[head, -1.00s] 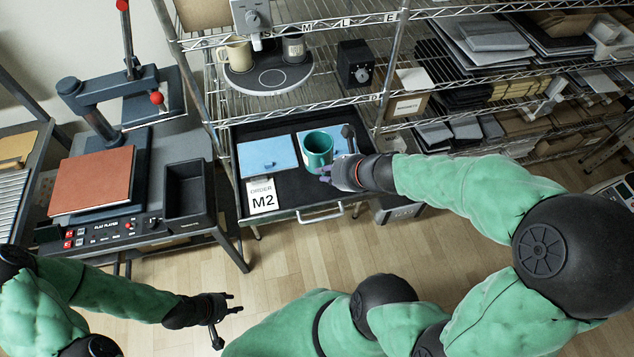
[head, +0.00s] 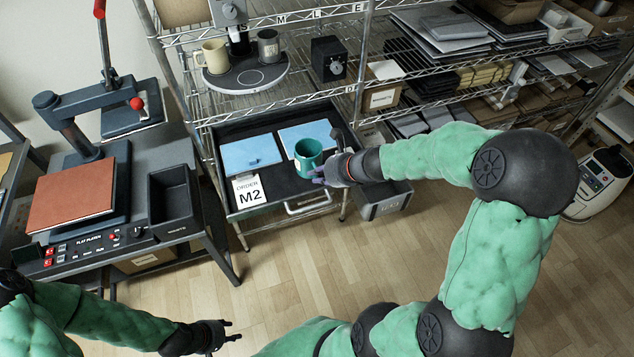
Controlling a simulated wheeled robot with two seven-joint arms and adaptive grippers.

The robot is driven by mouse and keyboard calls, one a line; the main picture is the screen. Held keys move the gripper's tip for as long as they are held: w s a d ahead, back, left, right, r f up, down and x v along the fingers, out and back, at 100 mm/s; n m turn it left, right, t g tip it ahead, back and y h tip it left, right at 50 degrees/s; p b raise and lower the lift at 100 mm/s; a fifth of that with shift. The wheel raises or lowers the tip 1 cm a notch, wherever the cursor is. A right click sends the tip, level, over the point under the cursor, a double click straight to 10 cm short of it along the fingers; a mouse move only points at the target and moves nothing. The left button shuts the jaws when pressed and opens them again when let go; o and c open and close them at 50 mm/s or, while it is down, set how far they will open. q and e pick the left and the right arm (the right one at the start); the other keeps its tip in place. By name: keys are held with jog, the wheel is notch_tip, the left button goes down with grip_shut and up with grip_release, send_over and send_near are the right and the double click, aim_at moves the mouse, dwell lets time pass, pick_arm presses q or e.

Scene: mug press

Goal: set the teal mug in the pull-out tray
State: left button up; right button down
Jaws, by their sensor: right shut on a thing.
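The teal mug (head: 308,153) is upright at the right part of the pull-out tray (head: 277,198), in front of the right blue sheet. My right gripper (head: 322,172) is shut on the mug at its near right side. From this angle I cannot tell whether the mug's base touches the tray floor. My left gripper (head: 228,336) is low over the floor at the bottom, away from the tray, with its fingers apart and nothing between them.
Two blue sheets (head: 250,153) and an ORDER M2 card (head: 249,190) lie in the tray. A round stand (head: 245,80) on the shelf above holds a cream mug (head: 215,57) and a grey mug (head: 268,46). A flat press (head: 80,195) stands at left.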

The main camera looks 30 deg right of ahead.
jog(key=w+f, duration=0.1)
jog(key=w+d+f+b, duration=0.1)
jog(key=f, duration=0.1)
jog(key=w+d+f, duration=0.1)
jog(key=f, duration=0.1)
jog(key=shift+w+b, duration=0.15)
jog(key=shift+b, duration=0.25)
jog(key=shift+w+f+b, duration=0.15)
jog(key=shift+f+b, duration=0.8)
jog(key=shift+f, duration=0.7)
jog(key=shift+f, duration=0.15)
jog(key=c, duration=1.2)
grip_release()
jog(key=shift+c, duration=0.2)
